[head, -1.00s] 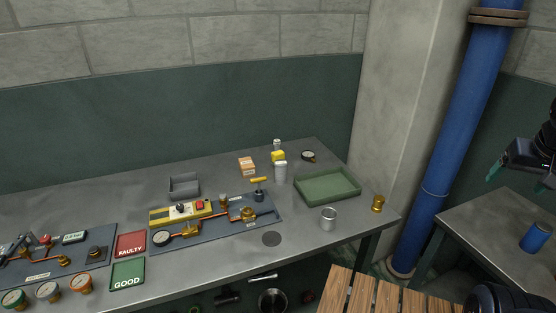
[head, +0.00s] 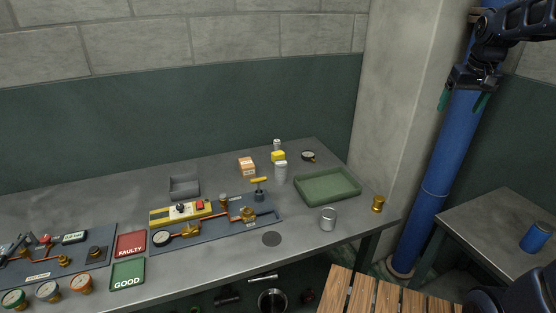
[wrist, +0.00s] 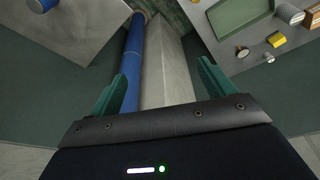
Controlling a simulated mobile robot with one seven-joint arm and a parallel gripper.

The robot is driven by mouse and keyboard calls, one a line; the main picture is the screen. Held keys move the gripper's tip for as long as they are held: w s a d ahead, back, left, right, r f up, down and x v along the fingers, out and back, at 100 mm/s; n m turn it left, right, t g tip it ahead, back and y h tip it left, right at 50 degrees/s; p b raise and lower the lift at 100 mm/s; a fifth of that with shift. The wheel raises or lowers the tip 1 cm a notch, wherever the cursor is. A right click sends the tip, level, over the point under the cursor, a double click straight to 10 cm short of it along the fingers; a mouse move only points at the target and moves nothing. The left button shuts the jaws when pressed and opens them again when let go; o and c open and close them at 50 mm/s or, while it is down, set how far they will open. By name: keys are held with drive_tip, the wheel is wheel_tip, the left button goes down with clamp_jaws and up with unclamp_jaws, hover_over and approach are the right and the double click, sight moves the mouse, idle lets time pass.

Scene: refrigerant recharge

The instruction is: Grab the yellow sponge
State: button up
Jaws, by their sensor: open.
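The yellow sponge (head: 278,156) is a small yellow block near the back of the grey workbench, just behind a white canister (head: 281,173). The canister hides part of it in the head view. The sponge also shows at the upper right of the wrist view (wrist: 277,40). My gripper (head: 463,101) is open and empty, with green fingers. It is raised at the upper right in front of the blue pipe, well to the right of the sponge. Both fingers also show in the wrist view (wrist: 163,75), with nothing between them.
A green tray (head: 302,198) lies right of the sponge, and an orange box (head: 247,166) to its left. A gauge (head: 308,156) and a small white bottle (head: 277,144) are close by. A concrete pillar (head: 401,120) and blue pipe (head: 434,185) stand between the workbench and a side table (head: 480,240).

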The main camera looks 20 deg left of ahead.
drive_tip(key=w+a+f+n+g, duration=0.1)
drive_tip(key=w+a+n, duration=0.1)
drive_tip(key=w+a, duration=1.1)
drive_tip(key=n+g, duration=0.2)
drive_tip(key=n, duration=0.4)
hover_over(278, 152)
drive_tip(key=shift+h, duration=0.3)
drive_tip(key=f, duration=3)
drive_tip(key=shift+w+f, duration=0.3)
drive_tip(key=shift+w, duration=0.05)
drive_tip(key=shift+s+a+f, duration=0.1)
drive_tip(key=shift+a+f, duration=0.1)
wheel_tip(278, 152, down, 5)
drive_tip(key=shift+f, duration=0.2)
drive_tip(key=shift+s+d+f, duration=0.15)
drive_tip(key=shift+s+f, duration=0.05)
drive_tip(key=shift+f, duration=1.1)
drive_tip(key=shift+s+d+f, duration=0.1)
drive_tip(key=shift+s+f, duration=0.1)
drive_tip(key=shift+f, duration=1.1)
drive_tip(key=shift+c, duration=0.2)
